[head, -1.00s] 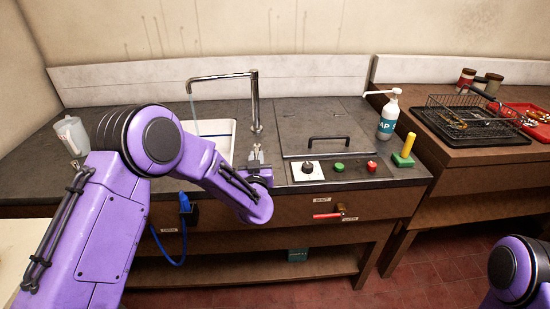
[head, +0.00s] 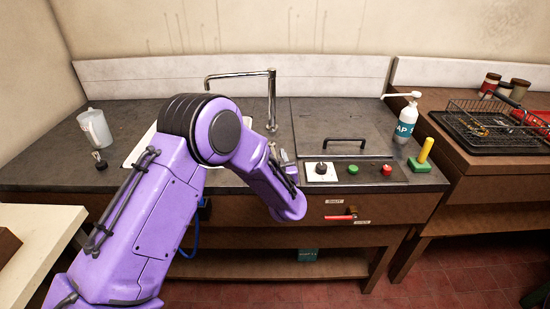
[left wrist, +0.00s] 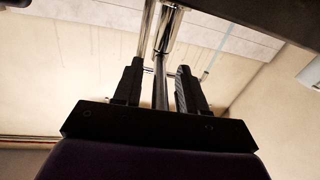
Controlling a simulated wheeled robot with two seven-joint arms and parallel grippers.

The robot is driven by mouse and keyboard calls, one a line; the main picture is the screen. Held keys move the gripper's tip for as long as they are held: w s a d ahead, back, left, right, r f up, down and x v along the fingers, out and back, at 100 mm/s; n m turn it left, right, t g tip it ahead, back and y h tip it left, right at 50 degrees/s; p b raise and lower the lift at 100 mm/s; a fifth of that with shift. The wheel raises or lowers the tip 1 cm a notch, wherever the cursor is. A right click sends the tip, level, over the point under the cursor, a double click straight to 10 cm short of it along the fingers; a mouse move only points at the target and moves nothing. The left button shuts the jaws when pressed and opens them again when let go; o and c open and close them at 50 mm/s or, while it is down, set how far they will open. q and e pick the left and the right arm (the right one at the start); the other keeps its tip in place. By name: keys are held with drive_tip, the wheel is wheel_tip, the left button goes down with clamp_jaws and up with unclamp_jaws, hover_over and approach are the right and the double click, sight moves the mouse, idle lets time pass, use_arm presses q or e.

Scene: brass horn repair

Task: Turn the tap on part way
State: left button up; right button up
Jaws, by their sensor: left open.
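The chrome tap (head: 272,100) stands behind the sink, its spout reaching left. My left forearm hides most of the white sink (head: 140,152) and whatever is below the spout's end. My left gripper (head: 281,158) is at the counter's front, just in front of and slightly right of the tap's post. In the left wrist view the gripper (left wrist: 158,85) is open, with chrome tap parts (left wrist: 161,60) showing between its two dark fingers. I cannot tell whether the fingers touch them. The tap's handle is not clearly visible in the head view. My right gripper is out of view.
Right of my left gripper is a panel with a black knob (head: 321,168), a green button (head: 353,170) and a red button (head: 387,170). A clear jug (head: 95,128) is at the left. A red-handled valve (head: 340,216) is below the counter.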

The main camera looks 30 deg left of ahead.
use_arm(q)
drive_tip(key=b+v, duration=0.2)
drive_tip(key=v, duration=0.8)
drive_tip(key=shift+s, duration=0.2)
drive_tip(key=shift+d, duration=0.15)
drive_tip(key=s+f+m+g+h, duration=0.15)
drive_tip(key=s+f+h, duration=0.25)
drive_tip(key=s+f, duration=0.5)
drive_tip(key=s+f+g+h, duration=0.3)
drive_tip(key=s+f+h, duration=0.1)
drive_tip(key=f, duration=0.8)
drive_tip(key=s+a+f+g, duration=0.2)
drive_tip(key=s+f, duration=0.3)
drive_tip(key=s, duration=0.5)
drive_tip(key=s+a+f+g, duration=0.2)
drive_tip(key=s+f+g, duration=0.2)
drive_tip(key=s, duration=0.6)
drive_tip(key=shift+s+f, duration=0.25)
drive_tip(key=shift+f, duration=0.35)
